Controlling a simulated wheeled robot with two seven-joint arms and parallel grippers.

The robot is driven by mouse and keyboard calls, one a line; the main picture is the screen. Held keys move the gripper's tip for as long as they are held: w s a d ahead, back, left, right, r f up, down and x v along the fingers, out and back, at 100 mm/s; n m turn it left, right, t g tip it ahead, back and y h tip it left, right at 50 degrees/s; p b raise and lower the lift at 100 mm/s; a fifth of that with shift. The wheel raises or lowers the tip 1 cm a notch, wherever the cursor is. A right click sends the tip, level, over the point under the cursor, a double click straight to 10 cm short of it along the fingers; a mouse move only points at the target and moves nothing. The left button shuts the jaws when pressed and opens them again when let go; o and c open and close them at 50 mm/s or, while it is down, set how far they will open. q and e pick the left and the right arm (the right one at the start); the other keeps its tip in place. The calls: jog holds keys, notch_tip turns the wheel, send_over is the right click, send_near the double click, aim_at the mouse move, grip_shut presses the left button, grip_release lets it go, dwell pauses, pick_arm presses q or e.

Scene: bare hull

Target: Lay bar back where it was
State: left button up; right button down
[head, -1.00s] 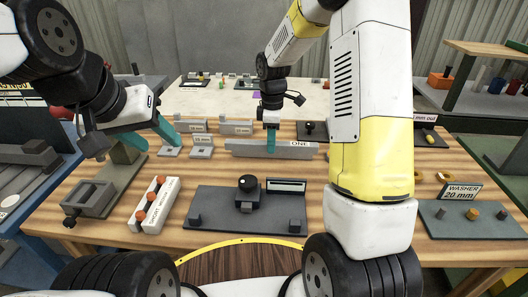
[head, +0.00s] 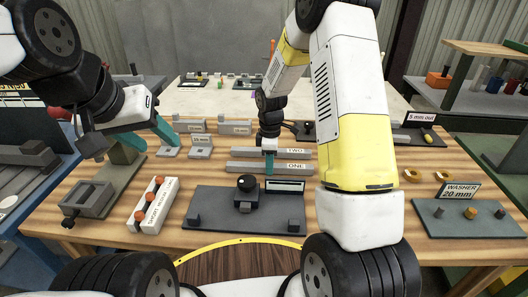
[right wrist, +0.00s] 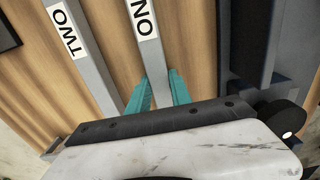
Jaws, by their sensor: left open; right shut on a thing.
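The grey bar labelled ONE (head: 246,166) is between the teal fingers of my right gripper (head: 270,166), which is shut on it near its middle. It lies level and crosswise; I cannot tell whether it touches the table. The right wrist view shows bar ONE (right wrist: 150,58) running up from the fingers (right wrist: 158,92). The similar grey bar labelled TWO (head: 248,152) lies parallel just behind it, with a gap between them in the wrist view (right wrist: 84,62). My left gripper (head: 150,136) is open and empty above the left of the table.
Small grey labelled blocks (head: 201,150) stand left of the bars. A dark plate with a black knob (head: 215,205) lies in front. A vise (head: 88,198) and a white rack with orange-red pieces (head: 154,210) are at left. Brass rings (head: 411,176) and a washer board (head: 465,230) are at right.

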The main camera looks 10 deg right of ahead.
jog(key=c, duration=1.2)
grip_release()
jog(key=shift+o, duration=0.2)
notch_tip(320, 180, up, 12)
jog(key=s+d+r+m+t+y, duration=0.1)
jog(key=s+d+r+m+t, duration=0.15)
jog(key=s+r+m, duration=0.65)
jog(key=s+r+m+t+y, duration=0.1)
jog(key=s+r+m+t, duration=0.2)
jog(key=s, duration=1.2)
jog(key=shift+r+m+t, duration=0.35)
jog(key=shift+r+m, duration=1.25)
jog(key=shift+r, duration=0.8)
jog(key=shift+d, duration=0.1)
